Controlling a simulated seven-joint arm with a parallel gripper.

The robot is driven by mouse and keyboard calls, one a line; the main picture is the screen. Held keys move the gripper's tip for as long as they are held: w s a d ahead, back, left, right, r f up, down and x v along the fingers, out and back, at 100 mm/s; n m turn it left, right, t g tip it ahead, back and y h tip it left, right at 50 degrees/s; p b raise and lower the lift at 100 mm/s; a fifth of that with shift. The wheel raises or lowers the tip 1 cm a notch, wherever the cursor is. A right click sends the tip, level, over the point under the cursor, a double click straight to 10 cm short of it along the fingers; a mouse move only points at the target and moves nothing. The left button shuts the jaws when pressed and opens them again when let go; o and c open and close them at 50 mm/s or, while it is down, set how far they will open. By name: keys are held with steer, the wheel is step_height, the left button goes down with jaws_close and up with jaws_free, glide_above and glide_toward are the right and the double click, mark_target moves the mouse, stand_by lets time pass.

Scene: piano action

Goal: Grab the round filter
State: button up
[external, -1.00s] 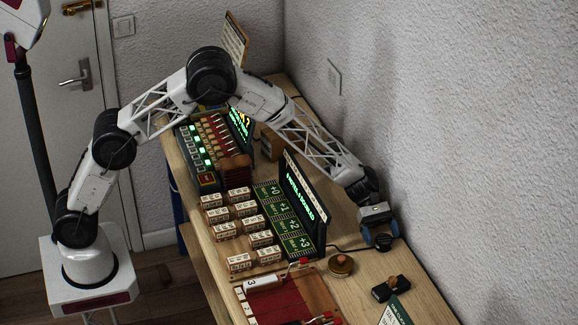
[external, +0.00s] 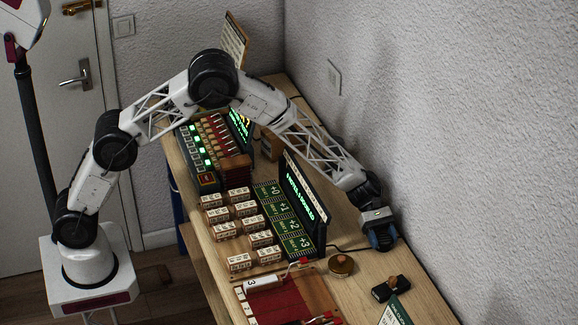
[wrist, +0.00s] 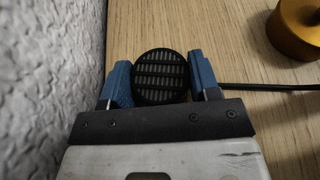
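The round filter (wrist: 161,77) is a black disc with rows of pale slots, seen in the wrist view. It sits between the two blue fingers of my gripper (wrist: 162,80), and both fingers appear to touch its sides. My gripper looks shut on it. In the external view my gripper (external: 383,238) is low at the right edge of the wooden table, by the wall. The filter cannot be made out there behind the fingers.
The textured wall (wrist: 50,80) is close on the left in the wrist view. A brass round object (wrist: 298,28) and a black cable (wrist: 260,87) lie to the right. A lit panel (external: 305,205), wooden blocks (external: 250,224) and a small black box (external: 390,289) stand on the table (external: 365,265).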

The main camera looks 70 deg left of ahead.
mark_target(383, 238)
steer(key=c, duration=0.3)
steer(key=shift+c, duration=0.2)
steer(key=shift+r, duration=5)
